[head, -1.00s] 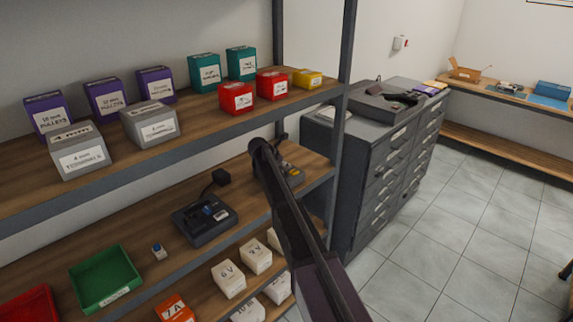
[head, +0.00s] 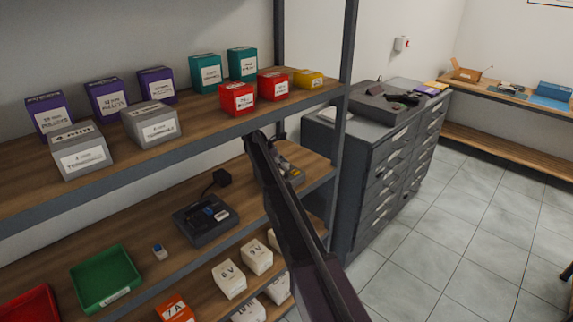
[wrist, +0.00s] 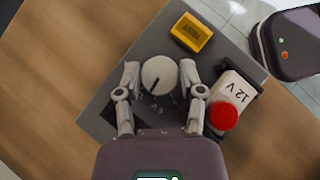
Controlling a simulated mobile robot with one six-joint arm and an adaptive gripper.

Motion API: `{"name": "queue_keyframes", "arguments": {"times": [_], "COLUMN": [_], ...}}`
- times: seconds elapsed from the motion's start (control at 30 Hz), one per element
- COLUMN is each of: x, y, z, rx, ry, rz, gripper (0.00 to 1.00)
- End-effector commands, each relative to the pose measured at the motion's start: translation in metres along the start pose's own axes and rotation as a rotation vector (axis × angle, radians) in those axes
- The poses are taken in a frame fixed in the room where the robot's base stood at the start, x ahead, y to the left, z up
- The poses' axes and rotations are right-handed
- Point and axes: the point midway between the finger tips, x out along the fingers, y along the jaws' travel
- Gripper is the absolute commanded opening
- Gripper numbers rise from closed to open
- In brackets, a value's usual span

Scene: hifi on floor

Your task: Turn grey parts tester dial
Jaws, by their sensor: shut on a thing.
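The grey parts tester (wrist: 122,62) lies under my gripper in the wrist view, on a wooden shelf. Its round pale dial (wrist: 160,75) has a dark pointer line running toward the lower left. My gripper (wrist: 160,77) has one finger on each side of the dial and is shut on it. In the head view my arm hides most of the tester (head: 293,176) and the gripper.
A dark device (head: 206,220) with a plug stands on the same shelf, left of my arm. A green tray (head: 105,278) lies farther left. The upper shelf (head: 195,130) with labelled boxes is above. A grey drawer cabinet (head: 358,190) stands to the right.

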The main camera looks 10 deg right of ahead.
Motion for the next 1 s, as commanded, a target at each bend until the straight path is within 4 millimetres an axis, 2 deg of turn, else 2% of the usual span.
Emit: {"name": "queue_keyframes", "arguments": {"times": [0.03,0.4,0.9,0.93,1.0], "x": [-0.0009,-0.0003,0.0003,0.0003,0.0003], "y": [0.0044,0.0033,0.0023,0.0023,0.0022], "z": [-0.001,-0.0005,-0.0001,-0.0001,-0.0001], "rx": [0.027,0.163,0.182,0.182,0.182], "ry": [0.001,0.001,0.002,0.002,0.001], "rz": [-0.026,-0.16,-0.18,-0.179,-0.18], "gripper": [0.03,0.03,0.03,0.53,0.74]}}
